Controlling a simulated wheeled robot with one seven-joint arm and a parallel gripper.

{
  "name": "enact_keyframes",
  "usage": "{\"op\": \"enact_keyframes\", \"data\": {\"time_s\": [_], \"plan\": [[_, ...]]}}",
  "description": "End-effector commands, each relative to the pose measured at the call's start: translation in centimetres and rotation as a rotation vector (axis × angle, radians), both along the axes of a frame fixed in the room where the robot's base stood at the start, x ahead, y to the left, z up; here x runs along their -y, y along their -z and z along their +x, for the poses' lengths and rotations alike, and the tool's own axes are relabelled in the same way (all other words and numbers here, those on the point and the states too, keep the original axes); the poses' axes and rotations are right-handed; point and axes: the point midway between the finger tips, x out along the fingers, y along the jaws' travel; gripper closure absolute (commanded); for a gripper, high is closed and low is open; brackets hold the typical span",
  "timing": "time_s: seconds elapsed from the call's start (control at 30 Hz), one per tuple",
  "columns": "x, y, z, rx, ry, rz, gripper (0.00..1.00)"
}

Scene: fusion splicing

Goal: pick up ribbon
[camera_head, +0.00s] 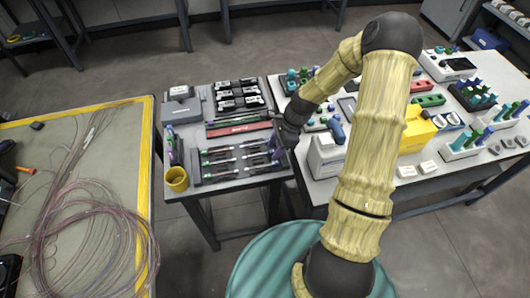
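My arm reaches over the grey middle table (205,133), and my gripper (277,150) is low over its right edge. The gripper is small, dark and partly hidden by my wrist, so its opening and anything between its fingers cannot be made out. Beside it, to the left, several slim dark pieces with green and reddish parts lie in rows on a dark tray (232,178). I cannot tell which item is the ribbon. Thin pinkish and clear strands lie in a large loose coil (85,235) on the yellow-edged table at the left, well away from my gripper.
A yellow cup (177,179) stands at the middle table's front left corner. A grey box (181,109) and a red bar (239,129) lie farther back. The right table holds a yellow box (417,130), a white device (326,156) and several racks. Floor shows between the left and middle tables.

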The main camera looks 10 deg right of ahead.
Motion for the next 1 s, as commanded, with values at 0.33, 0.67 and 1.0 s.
{"op": "enact_keyframes", "data": {"time_s": [0.33, 0.67, 1.0], "plan": [[0.0, 0.03, -0.01, 0.0, 0.0, 0.0, 0.6], [0.0, 0.02, -0.01, 0.0, 0.0, 0.0, 0.91], [0.0, -0.03, 0.0, 0.0, 0.0, 0.0, 0.99]]}}
